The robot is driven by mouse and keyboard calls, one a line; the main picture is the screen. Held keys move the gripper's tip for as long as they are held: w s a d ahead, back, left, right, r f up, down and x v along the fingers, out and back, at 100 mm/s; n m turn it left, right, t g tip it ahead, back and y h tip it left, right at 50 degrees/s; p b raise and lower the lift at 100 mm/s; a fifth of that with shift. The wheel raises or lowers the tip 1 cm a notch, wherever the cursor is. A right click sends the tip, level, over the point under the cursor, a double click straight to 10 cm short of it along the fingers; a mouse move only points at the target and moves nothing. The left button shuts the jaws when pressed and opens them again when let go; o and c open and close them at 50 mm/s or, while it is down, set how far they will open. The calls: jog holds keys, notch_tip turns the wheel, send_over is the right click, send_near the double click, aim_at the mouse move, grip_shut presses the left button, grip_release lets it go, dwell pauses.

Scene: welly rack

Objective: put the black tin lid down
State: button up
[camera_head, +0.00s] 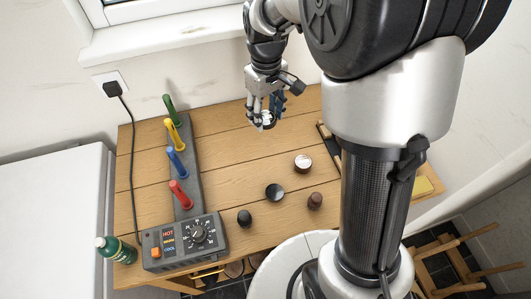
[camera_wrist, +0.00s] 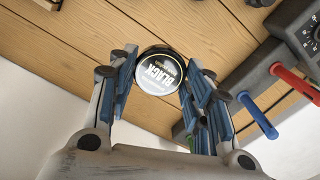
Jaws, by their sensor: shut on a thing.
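The black tin lid (camera_wrist: 160,72) is round, with a dark rim and a pale label reading "BLACK", upside down in the wrist view. My gripper (camera_wrist: 158,80) is shut on it, with blue-padded fingers on both sides of its rim. In the head view my gripper (camera_head: 266,119) holds the lid over the back part of the wooden table (camera_head: 230,150); its height above the boards is hard to judge. A round, open-looking black tin (camera_head: 275,191) sits mid-table, in front of the gripper.
A brown tin with a pale top (camera_head: 303,163), a black knobbed brush (camera_head: 244,217) and a brown one (camera_head: 315,200) stand near the black tin. A grey rack with coloured pegs (camera_head: 187,170), its control box (camera_head: 185,241) and a green bottle (camera_head: 115,248) stand left.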

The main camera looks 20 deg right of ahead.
aim_at(266, 159)
jog(key=f+b, duration=0.3)
jog(key=f, duration=0.7)
jog(key=f+b, duration=0.3)
jog(key=f, duration=0.6)
jog(key=shift+w+f, duration=0.2)
jog(key=shift+f, duration=0.2)
jog(key=shift+f+b, duration=0.15)
jog(key=shift+b, duration=0.15)
jog(key=o, duration=0.7)
jog(key=shift+o, duration=0.2)
notch_tip(266, 159, up, 12)
jog(key=p, duration=0.4)
jog(key=s+r+m+t, duration=0.2)
jog(key=s+r, duration=0.7)
jog(key=r, duration=0.4)
jog(key=s+r+m+t, duration=0.2)
jog(key=s+r, duration=0.2)
jog(key=s, duration=1)
jog(key=shift+m+t, duration=0.3)
